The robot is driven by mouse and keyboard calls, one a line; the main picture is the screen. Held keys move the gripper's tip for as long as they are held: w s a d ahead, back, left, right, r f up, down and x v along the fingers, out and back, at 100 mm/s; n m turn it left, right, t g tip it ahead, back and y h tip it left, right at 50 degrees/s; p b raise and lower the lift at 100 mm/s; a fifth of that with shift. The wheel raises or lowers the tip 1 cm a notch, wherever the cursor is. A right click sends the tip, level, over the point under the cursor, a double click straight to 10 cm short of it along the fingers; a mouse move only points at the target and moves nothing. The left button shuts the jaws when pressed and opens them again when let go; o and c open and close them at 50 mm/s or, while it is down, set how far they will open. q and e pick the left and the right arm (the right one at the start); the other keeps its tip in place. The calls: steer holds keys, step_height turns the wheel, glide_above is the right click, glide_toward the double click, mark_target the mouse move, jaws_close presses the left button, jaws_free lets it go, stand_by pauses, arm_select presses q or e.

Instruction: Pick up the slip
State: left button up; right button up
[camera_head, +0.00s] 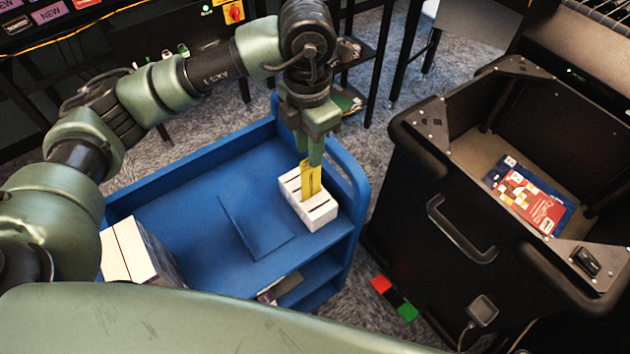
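Yellow slips (311,182) stand upright in a white slotted holder (315,215) on the blue cart's top, near its right end. I cannot tell exactly how many slips there are. My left gripper (310,154) points down directly over them, its fingertips at the slips' top edge. One finger overlaps the top of the yellow in this view. I cannot tell whether the fingers are closed on a slip. The lower ends of the slips are hidden in the holder's slots. My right gripper is out of view.
The blue cart (190,215) has a raised rim and divider, with books (135,250) at its left. A black bin (430,200) holding a red-and-blue book (530,198) stands at right. A dark shelf stands behind.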

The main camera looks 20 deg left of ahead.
mark_target(311, 173)
arm_select(q)
step_height(311, 173, down, 7)
steer(key=p, duration=0.2)
steer(key=shift+d+p, duration=0.1)
steer(key=shift+p, duration=0.2)
steer(key=shift+w+f, duration=0.15)
steer(key=shift+f, duration=0.4)
jaws_close()
